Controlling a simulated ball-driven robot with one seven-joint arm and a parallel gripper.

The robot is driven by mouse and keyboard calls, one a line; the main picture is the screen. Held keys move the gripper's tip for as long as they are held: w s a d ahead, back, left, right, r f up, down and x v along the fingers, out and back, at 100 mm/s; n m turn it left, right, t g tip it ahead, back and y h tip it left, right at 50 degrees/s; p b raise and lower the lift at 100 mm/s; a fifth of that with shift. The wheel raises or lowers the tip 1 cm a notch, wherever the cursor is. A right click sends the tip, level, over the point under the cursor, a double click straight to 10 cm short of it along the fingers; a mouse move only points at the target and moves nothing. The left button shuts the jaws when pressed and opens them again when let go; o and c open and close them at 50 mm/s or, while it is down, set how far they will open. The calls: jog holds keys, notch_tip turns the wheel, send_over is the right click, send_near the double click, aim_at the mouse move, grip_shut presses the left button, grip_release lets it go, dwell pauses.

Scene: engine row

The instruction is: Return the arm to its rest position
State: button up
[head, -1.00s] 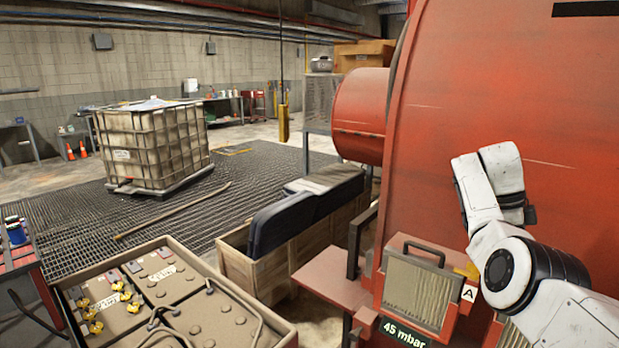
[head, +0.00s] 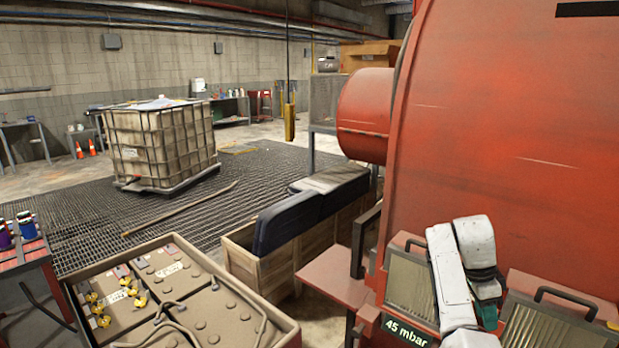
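My white arm shows at the lower right of the head view, folded at a bend, in front of the red machine (head: 520,130). A dark and teal part shows below the bend. My gripper's fingers cannot be made out, so I cannot see whether they hold anything. The arm covers part of the space between two ribbed filter panels, the left one (head: 409,283) and the right one (head: 545,328).
A red ledge (head: 335,285) and a green "45 mbar" sign (head: 408,331) are close to the arm. A wooden crate (head: 285,255) with dark cushions and a battery tray (head: 225,275) stand left. A caged tank (head: 160,145) stands on the floor grating (head: 80,215).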

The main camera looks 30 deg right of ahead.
jog(key=s+a+f+n+t, duration=0.1)
jog(key=s+a+f+n, duration=0.3)
jog(key=a+f+n, duration=0.4)
jog(key=s+a+f+n+t, duration=0.1)
jog(key=s+a+f+n, duration=0.5)
jog(key=a, duration=0.5)
jog(key=s+a+n+t+y, duration=0.2)
jog(key=s+a+n, duration=0.8)
jog(key=s+a, duration=0.3)
jog(key=shift+s+a, duration=0.2)
jog(key=shift+a, duration=0.85)
jog(key=shift+d, duration=0.1)
